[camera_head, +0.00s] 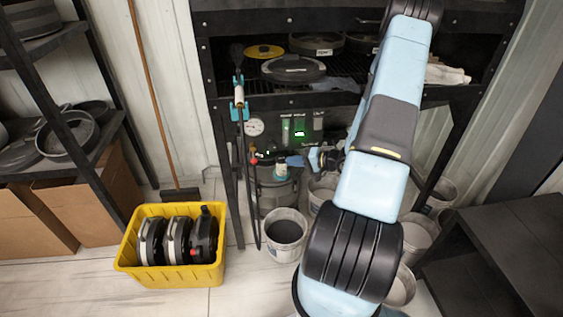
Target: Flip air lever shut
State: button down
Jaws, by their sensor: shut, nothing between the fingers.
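My arm crosses the right half of the head view, and its wrist comes in from the right at the front of the machine under the rack. My gripper (287,163) is small there and points left, beside the fittings below the round pressure gauge (254,127). Its fingers look closed and hold nothing that I can see. A small red knob or handle end (253,161) shows just left of the fingertips, by the pipework. I cannot make out the air lever's exact shape or angle, nor whether my gripper touches it. My wrist hides part of the fittings.
Grey buckets (285,232) stand below the machine. A black hose (256,205) hangs down the rack's left side. A dark bench (510,245) is at right.

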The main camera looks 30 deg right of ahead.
jog(key=x, duration=1.3)
jog(key=shift+s+f, duration=0.15)
